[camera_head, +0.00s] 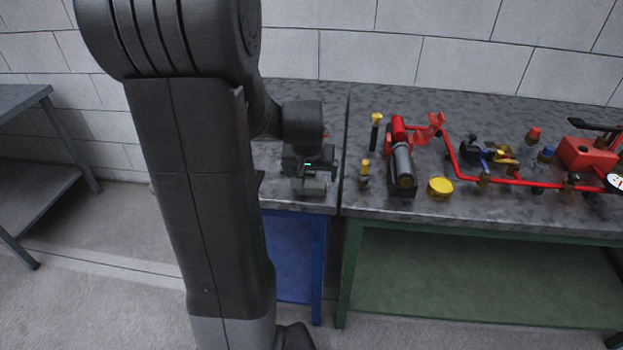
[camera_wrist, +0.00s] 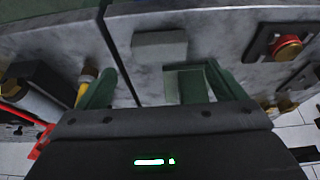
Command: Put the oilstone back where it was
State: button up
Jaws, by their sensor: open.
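A plain grey block, which looks like the oilstone (camera_wrist: 160,45), lies on the grey bench top just beyond my fingertips in the wrist view. In the head view the grey block (camera_head: 314,188) is near the front edge of the left bench, just in front of my gripper (camera_head: 312,172). My gripper (camera_wrist: 160,72) is open, its green fingers apart, with nothing held. A square green-rimmed recess or holder (camera_wrist: 186,87) shows between the fingers, closer to the palm; its lower part is hidden by my gripper.
A seam between the two benches runs beside the block. A red button on a plate (camera_wrist: 288,47) is right in the wrist view.

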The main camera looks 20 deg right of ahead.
jog(key=v, duration=0.6)
